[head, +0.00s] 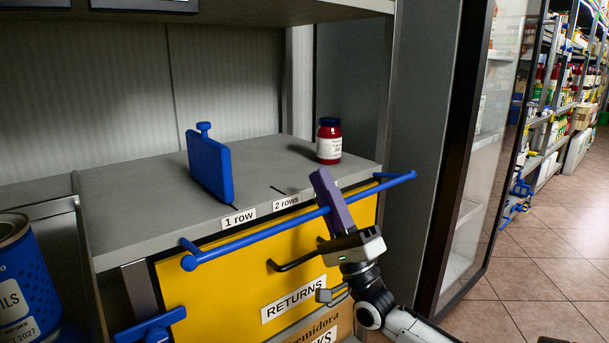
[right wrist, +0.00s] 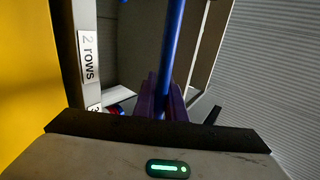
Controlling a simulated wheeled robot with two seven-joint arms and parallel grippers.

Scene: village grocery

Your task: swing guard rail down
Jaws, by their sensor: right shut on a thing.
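The blue guard rail (head: 263,234) runs along the front edge of the grey shelf, in front of the yellow drawer face. In the head view it has a knob at its left end and a bent tip at its right end. My right gripper (head: 325,191) has its purple fingers shut on the rail, right of its middle. The right wrist view shows the rail (right wrist: 174,50) passing between the purple fingers (right wrist: 160,98). My left gripper is not in view.
A blue upright divider (head: 209,167) and a red jar with a blue lid (head: 329,141) stand on the shelf (head: 150,205). Below is the yellow RETURNS drawer (head: 230,285) with a black handle (head: 292,263). A blue can (head: 25,285) stands at left. A glass door (head: 480,150) is at right.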

